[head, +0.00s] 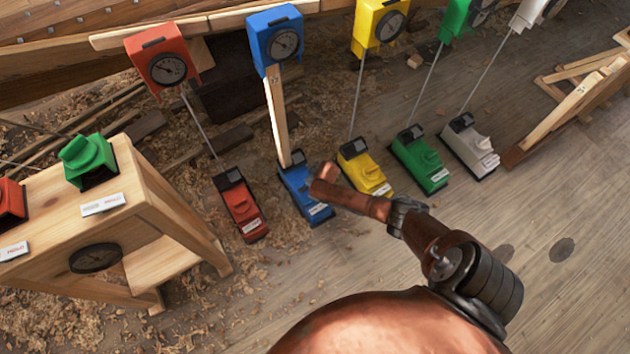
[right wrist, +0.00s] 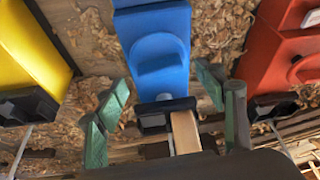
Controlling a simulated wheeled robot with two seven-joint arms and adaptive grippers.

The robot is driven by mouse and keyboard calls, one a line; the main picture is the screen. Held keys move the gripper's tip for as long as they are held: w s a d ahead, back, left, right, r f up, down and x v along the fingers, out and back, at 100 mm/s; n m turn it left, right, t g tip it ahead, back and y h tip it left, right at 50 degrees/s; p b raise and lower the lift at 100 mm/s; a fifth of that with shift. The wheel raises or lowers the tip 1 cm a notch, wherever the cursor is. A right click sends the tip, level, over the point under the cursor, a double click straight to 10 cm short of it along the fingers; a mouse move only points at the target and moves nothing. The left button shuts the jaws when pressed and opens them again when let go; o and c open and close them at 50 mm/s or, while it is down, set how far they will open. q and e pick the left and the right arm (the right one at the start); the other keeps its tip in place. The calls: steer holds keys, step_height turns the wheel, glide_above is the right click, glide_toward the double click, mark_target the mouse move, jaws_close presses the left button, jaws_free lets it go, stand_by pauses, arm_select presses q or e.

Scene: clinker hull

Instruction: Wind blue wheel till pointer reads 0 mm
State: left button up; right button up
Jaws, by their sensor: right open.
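The blue gauge box (head: 275,38) hangs at the top of the head view with a round dial (head: 285,44); its pointer is too small to read. A wooden strut runs down from it to the blue base unit (head: 297,184) on the floor. In the right wrist view the blue unit (right wrist: 155,22) shows its rounded blue wheel (right wrist: 160,62) on top. My right gripper (right wrist: 164,84) is open, its green fingers on either side of the wheel's near end, apart from it. In the head view my right arm partly covers the blue unit. My left gripper is not in view.
A red unit (head: 238,205) stands left of the blue one, a yellow unit (head: 362,170) close on its right, then green (head: 420,160) and white (head: 468,148) units. A wooden bench (head: 150,200) stands at left. Open floor lies at lower right.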

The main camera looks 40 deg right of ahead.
steer(key=v, duration=0.9)
